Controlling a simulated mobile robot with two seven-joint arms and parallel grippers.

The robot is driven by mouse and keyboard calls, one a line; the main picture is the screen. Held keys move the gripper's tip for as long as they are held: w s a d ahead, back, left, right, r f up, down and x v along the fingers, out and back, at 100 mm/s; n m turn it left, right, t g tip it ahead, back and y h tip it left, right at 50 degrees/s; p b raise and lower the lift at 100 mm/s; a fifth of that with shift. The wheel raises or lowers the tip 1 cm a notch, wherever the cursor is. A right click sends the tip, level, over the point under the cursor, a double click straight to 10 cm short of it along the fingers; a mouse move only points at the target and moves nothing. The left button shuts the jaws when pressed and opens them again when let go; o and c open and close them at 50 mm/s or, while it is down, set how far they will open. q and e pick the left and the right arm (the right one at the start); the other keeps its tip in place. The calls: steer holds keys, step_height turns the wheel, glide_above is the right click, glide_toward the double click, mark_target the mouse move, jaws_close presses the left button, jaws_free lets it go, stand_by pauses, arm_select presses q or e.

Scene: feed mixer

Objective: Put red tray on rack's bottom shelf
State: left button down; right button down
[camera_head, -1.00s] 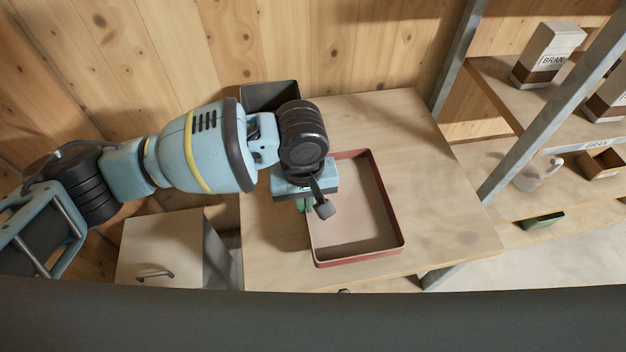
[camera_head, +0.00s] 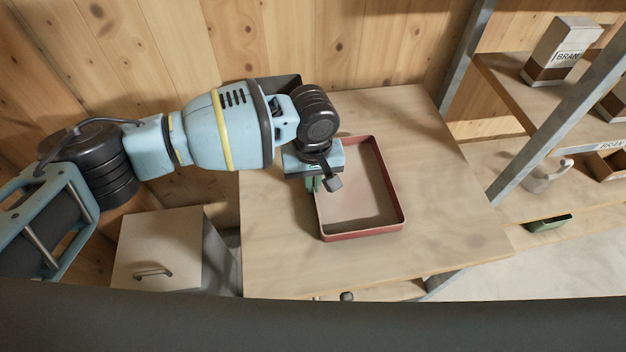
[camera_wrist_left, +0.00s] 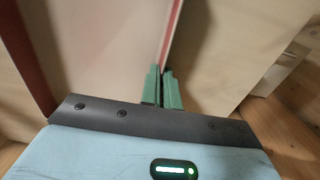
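The red tray (camera_head: 362,235) is a shallow, empty rectangular tray over the wooden table in the head view. My left gripper (camera_head: 315,184) is at its left wall. In the left wrist view, the green fingers (camera_wrist_left: 163,88) are closed on the tray's thin red wall (camera_wrist_left: 172,42). Whether the tray is clear of the table is hard to tell. The rack (camera_head: 548,132) with grey metal posts and wooden shelves stands at the right; its lowest part is only partly in view. My right gripper is not in view.
The wooden table (camera_head: 450,215) is bare right of the tray. The rack holds bran boxes (camera_head: 560,50), a white jug (camera_head: 545,176), a brown box (camera_head: 606,165) and a green item (camera_head: 548,223).

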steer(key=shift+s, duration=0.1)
arm_select(q)
steer(key=c, duration=1.6)
jaws_free()
steer(key=shift+f, duration=0.1)
steer(key=shift+c, duration=0.2)
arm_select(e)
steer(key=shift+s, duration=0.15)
